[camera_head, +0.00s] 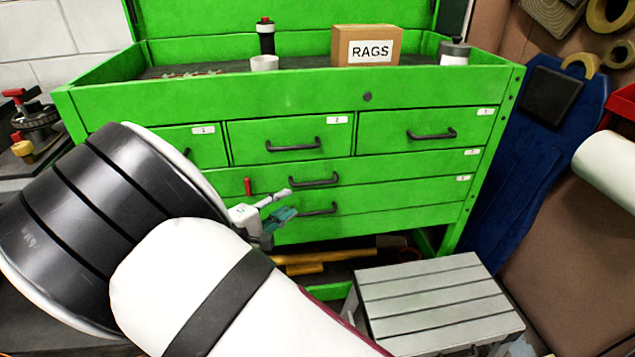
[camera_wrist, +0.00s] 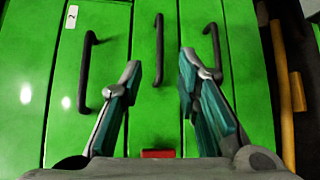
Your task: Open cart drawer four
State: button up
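The green tool cart (camera_head: 220,98) has three small top drawers and two wide drawers below, all looking shut. I take the upper wide drawer (camera_head: 400,172) as drawer four; its label is too small to read. Its dark bar handle (camera_head: 315,181) also shows in the wrist view (camera_wrist: 159,50). My gripper (camera_head: 289,203) is in front of the wide drawers, left of their handles. In the wrist view my gripper (camera_wrist: 158,75) is open and empty. Its fingertips appear either side of the lower end of the drawer-four handle; contact cannot be told.
The lower wide drawer's handle (camera_head: 318,209) lies close below. A red piece (camera_head: 248,187) is on the drawer front left of my gripper. A grey slatted step stool (camera_head: 435,295) stands in front at right. A RAGS box (camera_head: 366,45) sits on top.

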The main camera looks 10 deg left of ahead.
aim_at(315, 184)
jog(key=b+x, duration=0.2)
jog(key=x, duration=1.1)
jog(key=shift+w+f, duration=0.15)
jog(key=shift+w, duration=0.2)
grip_shut()
